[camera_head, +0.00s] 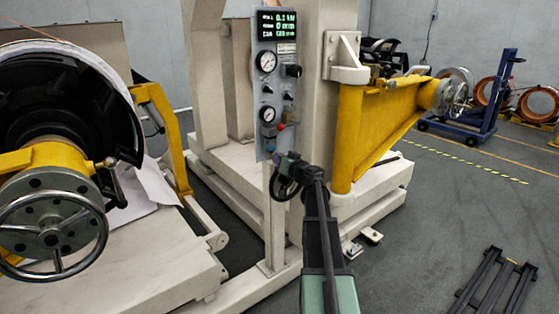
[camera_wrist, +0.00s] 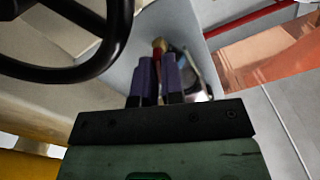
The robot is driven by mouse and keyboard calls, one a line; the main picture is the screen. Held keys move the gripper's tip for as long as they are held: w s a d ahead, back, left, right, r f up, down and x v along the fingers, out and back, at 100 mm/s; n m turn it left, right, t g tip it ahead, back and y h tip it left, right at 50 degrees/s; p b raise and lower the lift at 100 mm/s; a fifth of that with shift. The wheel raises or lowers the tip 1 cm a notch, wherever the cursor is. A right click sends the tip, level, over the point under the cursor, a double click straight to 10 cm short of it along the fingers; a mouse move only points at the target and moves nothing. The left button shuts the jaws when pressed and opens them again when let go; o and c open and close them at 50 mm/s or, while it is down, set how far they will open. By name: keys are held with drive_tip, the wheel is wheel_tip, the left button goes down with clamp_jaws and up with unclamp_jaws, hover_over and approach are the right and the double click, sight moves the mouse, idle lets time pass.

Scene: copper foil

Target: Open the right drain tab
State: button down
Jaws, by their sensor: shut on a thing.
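My gripper (camera_head: 287,160) is at the lower edge of the grey control panel (camera_head: 262,90) in the head view. In the wrist view, the purple fingers of my gripper (camera_wrist: 157,72) are closed on a small red tab with a brass end (camera_wrist: 157,48), which I take to be the right drain tab. The tab lies between the two fingers, and its lower part is hidden by them. In the head view my gripper and arm hide the tab. Whether the tab has turned cannot be told.
A black handwheel (camera_wrist: 75,45) is close to the left of my fingers in the wrist view. The panel carries gauges (camera_head: 267,62), a display (camera_head: 278,24) and knobs. A yellow arm (camera_head: 375,120) stands to the right. Open floor (camera_head: 440,210) is at the right.

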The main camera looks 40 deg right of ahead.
drive_tip(key=shift+n, duration=2)
drive_tip(key=c, duration=1.2)
unclamp_jaws()
drive_tip(key=shift+c, duration=0.2)
drive_tip(key=shift+s, duration=0.1)
drive_tip(key=s, duration=1)
drive_tip(key=shift+s, duration=0.35)
drive_tip(key=shift+a, duration=0.1)
